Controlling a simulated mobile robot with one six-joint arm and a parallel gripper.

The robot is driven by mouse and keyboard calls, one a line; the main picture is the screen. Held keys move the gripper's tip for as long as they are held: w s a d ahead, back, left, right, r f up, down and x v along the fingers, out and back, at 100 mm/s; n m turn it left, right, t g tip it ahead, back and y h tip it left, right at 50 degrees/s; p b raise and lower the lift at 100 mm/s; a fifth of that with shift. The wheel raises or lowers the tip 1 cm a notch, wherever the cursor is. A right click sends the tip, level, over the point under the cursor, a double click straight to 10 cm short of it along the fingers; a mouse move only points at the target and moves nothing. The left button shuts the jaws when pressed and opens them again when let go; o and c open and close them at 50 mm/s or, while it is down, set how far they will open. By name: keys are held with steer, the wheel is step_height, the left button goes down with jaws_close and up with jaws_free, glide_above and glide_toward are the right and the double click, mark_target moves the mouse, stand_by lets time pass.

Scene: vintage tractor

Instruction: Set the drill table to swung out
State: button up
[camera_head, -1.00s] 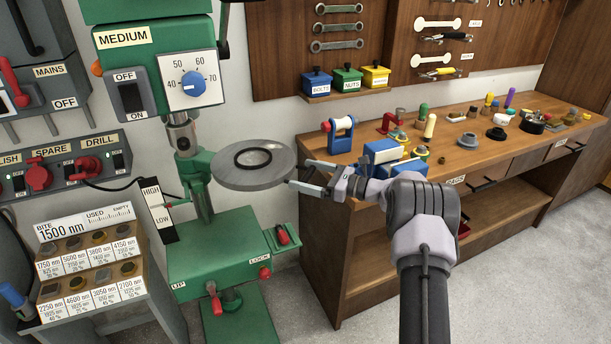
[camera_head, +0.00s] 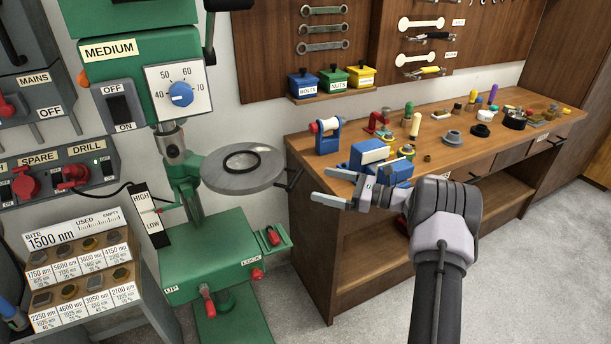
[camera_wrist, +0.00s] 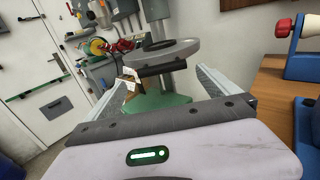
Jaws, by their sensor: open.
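The drill table (camera_head: 235,182) is a round grey disc with a dark-ringed hole, carried on a green bracket beside the drill press column. It sticks out to the right of the column, and a dark handle (camera_head: 294,178) shows at its right edge. My gripper (camera_head: 325,184) is open and empty, to the right of the handle and apart from it, fingers pointing left. In the wrist view the table (camera_wrist: 180,50) lies ahead between the two open fingers, with the dark handle bar (camera_wrist: 162,69) in front of it.
A wooden workbench (camera_head: 320,230) stands close behind and right of my gripper, with a blue block (camera_head: 368,152) and a blue spool stand (camera_head: 328,135) on top. The green drill press base (camera_head: 205,255) with a red lock knob is below the table. A gauge-block rack (camera_head: 85,265) is at lower left.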

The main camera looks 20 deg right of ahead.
steer(key=p+v, duration=0.1)
steer(key=v, duration=0.6)
